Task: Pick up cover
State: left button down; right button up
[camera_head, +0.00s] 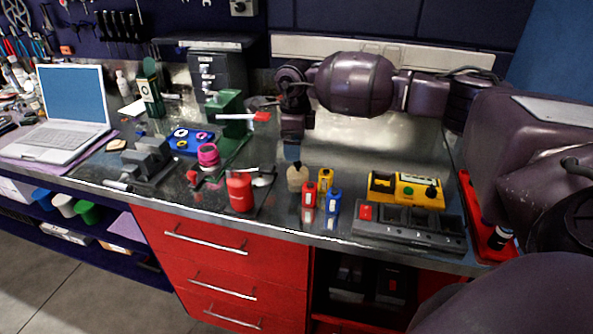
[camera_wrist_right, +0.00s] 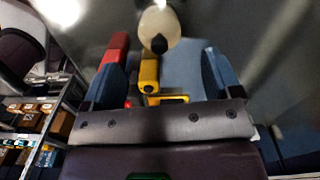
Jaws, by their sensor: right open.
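I cannot tell for sure which thing is the cover. My right gripper (camera_head: 292,151) points down above the bench's middle, behind a cream bottle (camera_head: 297,177). In the right wrist view its two blue fingers (camera_wrist_right: 160,82) are spread, with nothing visibly clamped. A yellow item (camera_wrist_right: 149,75) shows between them, with a red item (camera_wrist_right: 116,48) beside the left finger. The cream bottle also shows ahead (camera_wrist_right: 160,28). In the head view red (camera_head: 309,199), yellow (camera_head: 325,182) and blue (camera_head: 333,206) small items stand together in front of the gripper. My left gripper is out of view.
A yellow device (camera_head: 405,190) sits behind a grey switch block (camera_head: 408,229) at the right. A red can (camera_head: 240,191), a grey vise (camera_head: 150,160), a blue tray (camera_head: 188,142) and a laptop (camera_head: 65,105) stand to the left. Open bench lies behind the bottle.

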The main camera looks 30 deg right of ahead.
aim_at(298, 166)
notch_tip(298, 166, down, 3)
jog(key=shift+r, duration=0.2)
jog(key=f, duration=0.4)
jog(key=shift+s+d+f, duration=0.25)
jog(key=shift+s+f, duration=0.1)
jog(key=shift+s, duration=0.05)
jog(key=shift+f, duration=0.4)
jog(key=shift+c, duration=0.5)
jog(key=c, duration=0.7)
